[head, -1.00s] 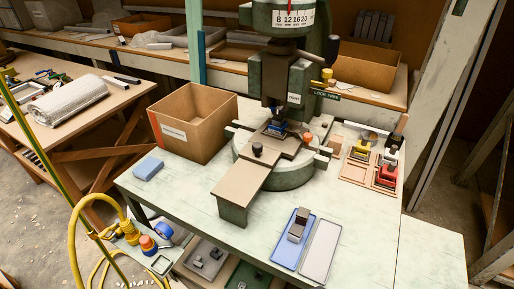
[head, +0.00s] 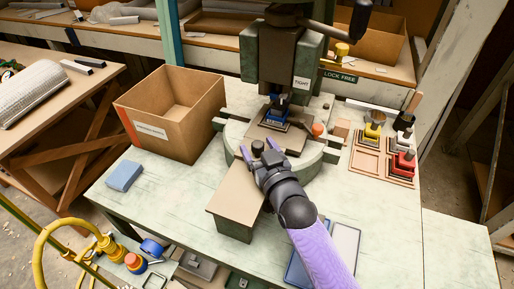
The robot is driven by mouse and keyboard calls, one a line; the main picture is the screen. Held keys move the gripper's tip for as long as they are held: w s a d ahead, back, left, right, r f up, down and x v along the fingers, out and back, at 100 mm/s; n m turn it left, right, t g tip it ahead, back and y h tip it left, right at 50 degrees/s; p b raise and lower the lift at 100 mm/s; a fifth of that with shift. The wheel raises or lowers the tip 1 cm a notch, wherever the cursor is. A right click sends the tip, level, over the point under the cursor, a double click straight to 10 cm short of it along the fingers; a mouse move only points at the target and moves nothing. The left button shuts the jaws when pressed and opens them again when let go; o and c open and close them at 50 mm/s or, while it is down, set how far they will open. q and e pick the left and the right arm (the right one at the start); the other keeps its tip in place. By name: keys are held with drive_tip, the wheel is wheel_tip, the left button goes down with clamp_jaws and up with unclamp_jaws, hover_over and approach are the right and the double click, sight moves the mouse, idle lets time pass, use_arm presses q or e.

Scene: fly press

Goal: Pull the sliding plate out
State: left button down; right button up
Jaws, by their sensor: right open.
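The sliding plate (head: 268,136) is a tan plate on the round green base of the fly press (head: 282,65). A dark round knob (head: 257,146) stands at its front end. A blue die (head: 275,120) sits at the plate's back part, under the press ram. My right arm comes in from the lower right. A tan-topped support (head: 233,198) reaches toward me in front of the plate, partly hidden by my gripper. My left gripper is not in view.
An open cardboard box (head: 178,136) stands left of the press, with a blue block (head: 124,175) in front of it. At the right, a wooden tray (head: 371,161) holds yellow and red tools. My arm partly covers a blue tray (head: 300,268) at the front.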

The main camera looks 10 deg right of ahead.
drive_tip(key=shift+w+a, duration=0.1)
drive_tip(key=shift+w, duration=0.3)
clamp_jaws()
idle(1.2)
